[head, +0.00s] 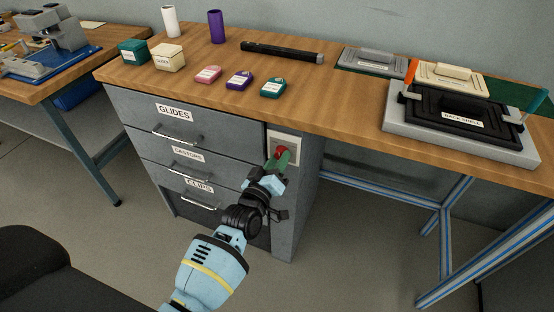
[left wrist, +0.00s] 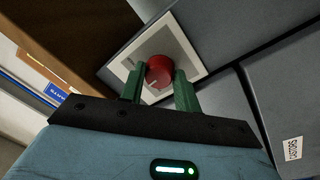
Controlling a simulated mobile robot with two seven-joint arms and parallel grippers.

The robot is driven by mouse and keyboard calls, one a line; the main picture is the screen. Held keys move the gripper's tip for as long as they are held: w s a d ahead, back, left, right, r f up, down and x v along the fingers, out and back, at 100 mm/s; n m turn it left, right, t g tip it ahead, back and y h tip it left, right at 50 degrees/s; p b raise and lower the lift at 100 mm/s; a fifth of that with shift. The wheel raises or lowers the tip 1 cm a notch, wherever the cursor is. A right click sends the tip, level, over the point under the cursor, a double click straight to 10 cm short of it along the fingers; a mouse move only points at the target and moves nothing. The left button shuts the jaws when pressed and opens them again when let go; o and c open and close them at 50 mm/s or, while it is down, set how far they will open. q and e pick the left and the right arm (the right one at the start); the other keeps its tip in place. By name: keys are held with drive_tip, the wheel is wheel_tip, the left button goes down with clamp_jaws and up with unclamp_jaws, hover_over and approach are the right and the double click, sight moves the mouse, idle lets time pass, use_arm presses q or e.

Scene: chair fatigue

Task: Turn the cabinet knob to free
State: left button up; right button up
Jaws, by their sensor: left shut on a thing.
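The cabinet knob (left wrist: 159,73) is red and round with a pale pointer mark, set on a light square plate (left wrist: 188,49) in the left wrist view. In the head view the plate (head: 291,147) is on the upper right of the grey cabinet's front, and a bit of the red knob (head: 281,152) shows. My left gripper (left wrist: 159,82) has its green fingers on either side of the knob, shut on it. It also shows in the head view (head: 278,160), partly covering the knob. My right gripper is in neither view.
The wooden bench top (head: 330,85) overhangs just above the knob. Small boxes, cylinders and a black-topped fixture (head: 463,115) stand on it. A dark chair (head: 35,270) is at lower left.

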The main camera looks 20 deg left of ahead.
use_arm(q)
drive_tip(key=shift+d+n+y, duration=0.15)
drive_tip(key=shift+n+y, duration=0.35)
drive_tip(key=shift+n, duration=3.9)
drive_tip(key=o, duration=1)
drive_tip(key=shift+s+f, duration=0.15)
drive_tip(key=shift+s, duration=1.8)
drive_tip(key=shift+s+f, duration=0.1)
drive_tip(key=shift+s, duration=1.85)
